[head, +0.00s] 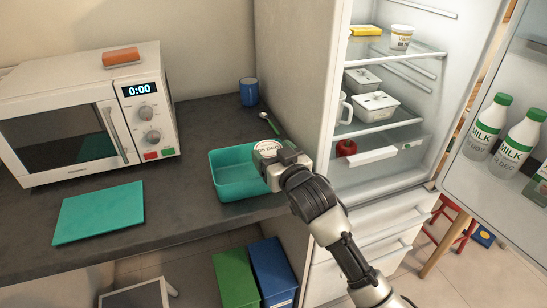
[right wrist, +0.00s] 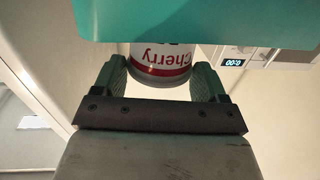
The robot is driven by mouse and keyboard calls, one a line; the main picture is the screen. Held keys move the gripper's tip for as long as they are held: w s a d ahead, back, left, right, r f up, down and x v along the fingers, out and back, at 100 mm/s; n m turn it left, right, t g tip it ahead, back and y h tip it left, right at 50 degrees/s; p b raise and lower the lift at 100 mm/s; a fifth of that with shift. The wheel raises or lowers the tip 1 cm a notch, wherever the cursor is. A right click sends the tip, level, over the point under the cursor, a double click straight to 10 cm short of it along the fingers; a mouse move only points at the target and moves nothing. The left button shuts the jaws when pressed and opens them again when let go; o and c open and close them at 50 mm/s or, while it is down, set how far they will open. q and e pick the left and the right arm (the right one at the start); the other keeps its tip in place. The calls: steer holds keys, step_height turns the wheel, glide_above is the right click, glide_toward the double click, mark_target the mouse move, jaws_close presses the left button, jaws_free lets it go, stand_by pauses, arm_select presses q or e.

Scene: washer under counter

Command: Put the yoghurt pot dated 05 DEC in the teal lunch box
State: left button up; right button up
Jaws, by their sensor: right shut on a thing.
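The yoghurt pot (head: 267,148) has a pale lid with a date that appears to read 05 DEC. My right gripper (head: 281,163) is shut on it. In the right wrist view the pot (right wrist: 160,62) shows a red and white Cherry label between the two fingers (right wrist: 163,80), partly hidden by a teal surface. The open teal lunch box (head: 228,193) stands on the counter. The pot overlaps its back right rim in the head view; I cannot tell its exact height. My left gripper is not in view.
A flat teal panel (head: 100,212) lies left of the box. A microwave (head: 60,130), blue mug (head: 249,92) and spoon (head: 270,122) are on the counter. The open fridge holds another pot (head: 402,38), white containers (head: 374,105) and a red item (head: 346,147). Milk bottles (head: 487,128) are in its door.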

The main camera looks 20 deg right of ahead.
steer(key=shift+f, duration=0.6)
steer(key=shift+f, duration=0.6)
steer(key=o, duration=1)
steer(key=shift+r, duration=0.1)
steer(key=shift+r, duration=0.3)
steer(key=shift+s+r, duration=0.2)
steer(key=shift+r, duration=0.05)
steer(key=s, duration=0.3)
steer(key=s+d, duration=0.1)
steer(key=s, duration=0.3)
steer(key=s+d+b, duration=0.1)
steer(key=s, duration=0.3)
steer(key=shift+s+r, duration=0.25)
